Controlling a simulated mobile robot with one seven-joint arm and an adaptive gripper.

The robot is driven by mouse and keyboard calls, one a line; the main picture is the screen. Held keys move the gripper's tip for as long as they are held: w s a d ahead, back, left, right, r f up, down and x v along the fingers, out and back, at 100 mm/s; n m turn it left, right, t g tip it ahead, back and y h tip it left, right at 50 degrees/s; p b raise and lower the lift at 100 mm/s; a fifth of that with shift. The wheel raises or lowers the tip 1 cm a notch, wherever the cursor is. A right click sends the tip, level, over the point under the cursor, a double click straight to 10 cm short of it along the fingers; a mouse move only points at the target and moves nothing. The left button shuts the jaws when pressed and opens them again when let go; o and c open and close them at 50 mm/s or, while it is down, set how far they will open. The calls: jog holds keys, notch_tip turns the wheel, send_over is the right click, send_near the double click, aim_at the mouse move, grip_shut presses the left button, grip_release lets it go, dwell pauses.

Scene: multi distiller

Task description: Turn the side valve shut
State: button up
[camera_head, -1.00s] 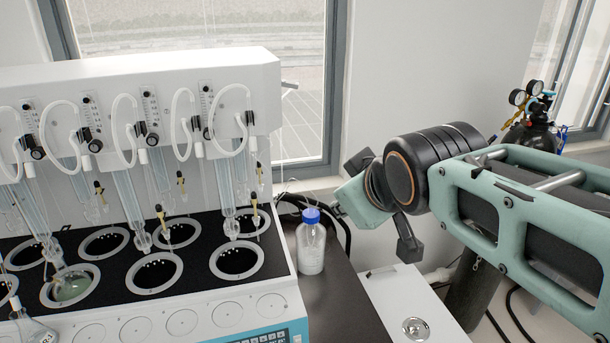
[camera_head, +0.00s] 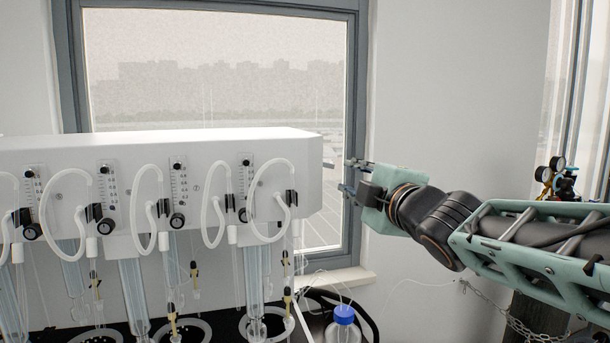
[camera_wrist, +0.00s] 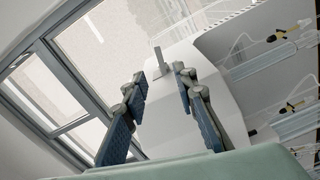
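The side valve is a small grey lever (camera_wrist: 159,58) on the right end of the white distiller housing (camera_head: 170,150). In the head view it is a small grey bit (camera_head: 328,164) beside the end face, just left of my fingertips. My gripper (camera_head: 347,176) is raised to the valve's height, pointing left at the housing's end. In the wrist view, my gripper (camera_wrist: 162,82) is open, with its two fingers apart. The lever shows in the gap between the fingers, farther off. I see no contact.
Glass tubes, hoses and black knobs (camera_head: 177,220) line the distiller's front. A window (camera_head: 215,70) stands behind. A blue-capped bottle (camera_head: 343,325) stands below the gripper. A gas cylinder's gauges (camera_head: 556,175) are at the right.

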aim_at(329, 166)
jog(key=w, duration=0.3)
jog(key=w+a+p, duration=0.1)
jog(key=w, duration=0.3)
jog(key=w+a+p, duration=0.1)
jog(key=w, duration=0.2)
jog(key=shift+w, duration=0.3)
jog(key=shift+c, duration=0.4)
grip_shut()
